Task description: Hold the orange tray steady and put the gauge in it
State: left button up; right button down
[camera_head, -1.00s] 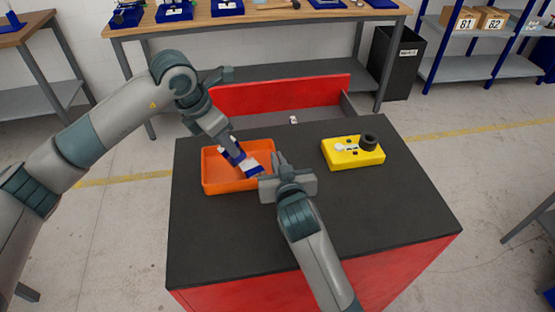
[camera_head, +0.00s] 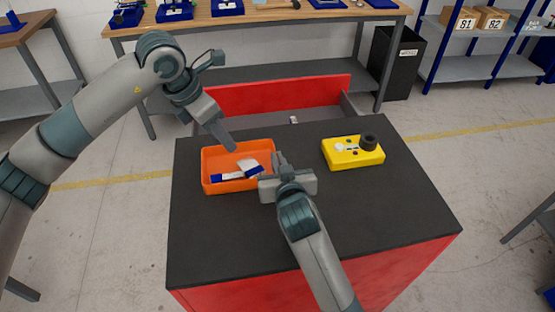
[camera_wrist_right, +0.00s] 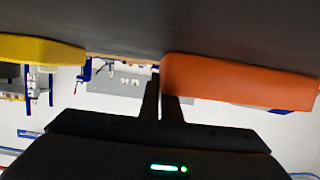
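The orange tray (camera_head: 211,184) sits on the left of the black-topped table. The blue and white gauge (camera_head: 238,171) lies inside it, one end raised towards the tray's right wall. My left gripper (camera_head: 231,147) is above the tray's back part, apart from the gauge; its fingers are seen edge-on, so their opening is unclear. My right gripper (camera_head: 279,157) is at the tray's right wall.
A yellow block (camera_head: 352,153) with a black knob stands on the right of the black tabletop (camera_head: 365,215). The front of the tabletop is clear apart from my right arm. A red panel (camera_head: 280,94) rises behind the table.

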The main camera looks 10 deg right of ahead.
pick_arm(q)
jog(key=v, duration=0.8)
dwell(0.4)
pick_arm(e)
jog(key=c, duration=1.9)
grip_release()
jog(key=shift+s, duration=0.1)
jog(key=v, duration=1.2)
jog(key=shift+r, duration=0.1)
